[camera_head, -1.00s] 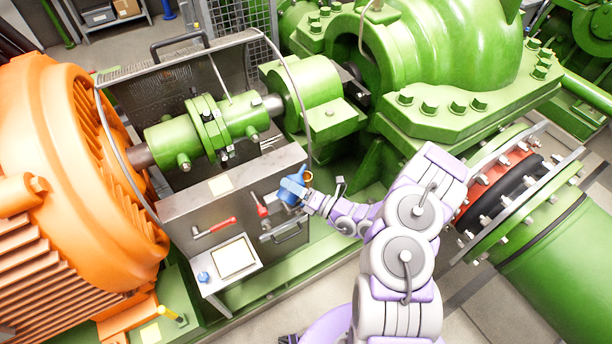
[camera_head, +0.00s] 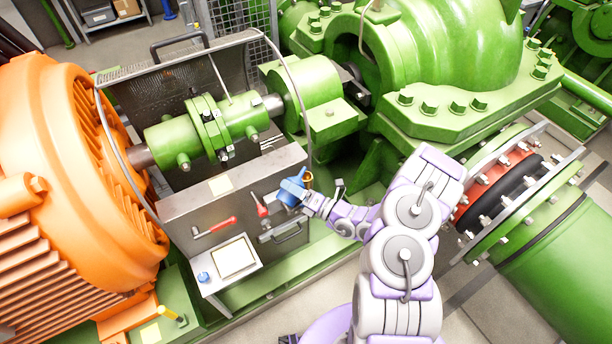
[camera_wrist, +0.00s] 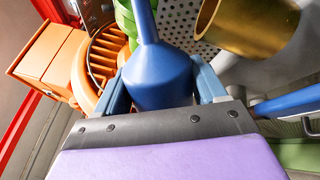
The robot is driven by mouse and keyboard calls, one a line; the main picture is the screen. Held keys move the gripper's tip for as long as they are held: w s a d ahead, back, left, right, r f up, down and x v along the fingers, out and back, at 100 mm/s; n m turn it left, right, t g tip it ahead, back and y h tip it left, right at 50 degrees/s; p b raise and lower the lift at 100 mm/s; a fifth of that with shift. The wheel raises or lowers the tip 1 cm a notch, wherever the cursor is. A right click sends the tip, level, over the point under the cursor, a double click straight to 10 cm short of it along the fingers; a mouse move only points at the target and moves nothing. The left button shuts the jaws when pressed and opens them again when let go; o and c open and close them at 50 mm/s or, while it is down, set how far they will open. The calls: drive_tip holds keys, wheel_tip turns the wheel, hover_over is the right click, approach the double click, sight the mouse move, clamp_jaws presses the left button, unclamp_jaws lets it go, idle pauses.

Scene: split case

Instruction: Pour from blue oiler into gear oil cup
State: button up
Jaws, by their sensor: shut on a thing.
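The blue oiler (camera_head: 291,190) is held at the end of my arm, just outside the right end of the grey case wall. My gripper (camera_head: 309,203) is shut on it. In the wrist view the oiler (camera_wrist: 160,72) stands between the two blue-grey fingers of my gripper (camera_wrist: 160,90), its spout pointing up the picture. A brass cup (camera_wrist: 250,25), which looks like the gear oil cup, is right of the oiler and apart from it in that view. In the head view the brass cup (camera_head: 308,180) shows just right of the oiler. Oil is not visible.
The grey case (camera_head: 185,208) has red-handled tools on its front wall and a small shelf (camera_head: 235,260) below. A green shaft coupling (camera_head: 208,130) lies inside. An orange motor (camera_head: 60,190) is left, a green pump (camera_head: 450,60) right. A thin curved hoop (camera_head: 303,105) rises near the oiler.

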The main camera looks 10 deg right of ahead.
drive_tip(key=shift+s+a+f+m, duration=0.1)
drive_tip(key=shift+f+m, duration=0.1)
drive_tip(key=shift+m, duration=0.5)
idle(1.4)
drive_tip(key=shift+a+r+m+t+h, duration=0.1)
drive_tip(key=shift+r+m+t+h, duration=0.1)
drive_tip(key=shift+r+m, duration=0.55)
drive_tip(key=shift+r+m+t+h, duration=0.1)
drive_tip(key=shift+r+m+t, duration=0.2)
drive_tip(key=shift+m, duration=0.85)
idle(3.5)
wheel_tip(320, 180, down, 2)
drive_tip(key=n, duration=0.3)
drive_tip(key=shift+f+n+g, duration=0.15)
drive_tip(key=shift+n+g, duration=0.25)
drive_tip(key=shift+r+n, duration=0.25)
drive_tip(key=shift+n, duration=0.15)
